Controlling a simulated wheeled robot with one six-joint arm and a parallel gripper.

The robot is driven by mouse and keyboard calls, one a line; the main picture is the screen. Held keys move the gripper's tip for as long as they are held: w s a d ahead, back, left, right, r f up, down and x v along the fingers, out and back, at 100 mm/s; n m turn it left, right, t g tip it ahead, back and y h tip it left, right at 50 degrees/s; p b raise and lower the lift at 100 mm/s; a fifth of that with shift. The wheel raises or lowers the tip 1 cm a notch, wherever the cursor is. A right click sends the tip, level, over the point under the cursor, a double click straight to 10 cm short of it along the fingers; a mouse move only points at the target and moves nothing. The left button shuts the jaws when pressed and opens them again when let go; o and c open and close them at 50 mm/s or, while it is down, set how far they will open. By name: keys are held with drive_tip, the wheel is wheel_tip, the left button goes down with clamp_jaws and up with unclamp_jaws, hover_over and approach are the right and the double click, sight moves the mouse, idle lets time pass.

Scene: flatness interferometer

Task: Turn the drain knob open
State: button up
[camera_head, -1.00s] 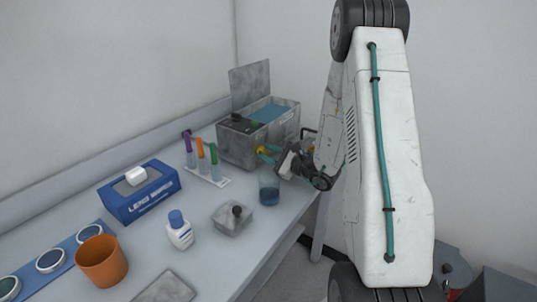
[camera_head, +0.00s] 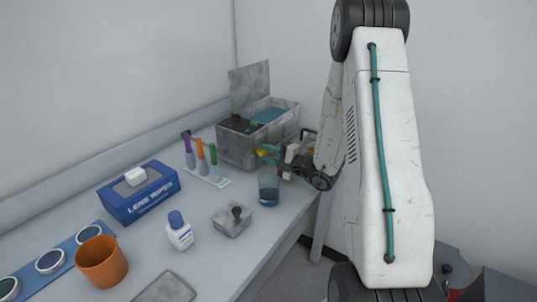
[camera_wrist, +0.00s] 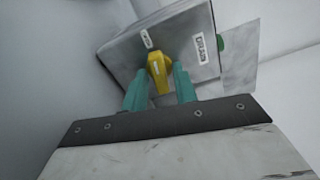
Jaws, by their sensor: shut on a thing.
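The yellow drain knob (camera_wrist: 157,66) is on the front face of the grey metal tank (camera_wrist: 125,55), next to a label reading DRAIN. In the wrist view my gripper (camera_wrist: 159,80) has its teal fingers on both sides of the knob, shut on it. In the head view my gripper (camera_head: 264,151) reaches the tank's (camera_head: 233,150) near right face, and the knob there is mostly hidden by the fingers.
A glass beaker (camera_head: 268,190) with dark blue liquid stands just below my gripper.

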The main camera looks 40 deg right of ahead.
drive_tip(key=shift+n, duration=0.4)
drive_tip(key=o, duration=0.7)
drive_tip(key=shift+c, duration=0.2)
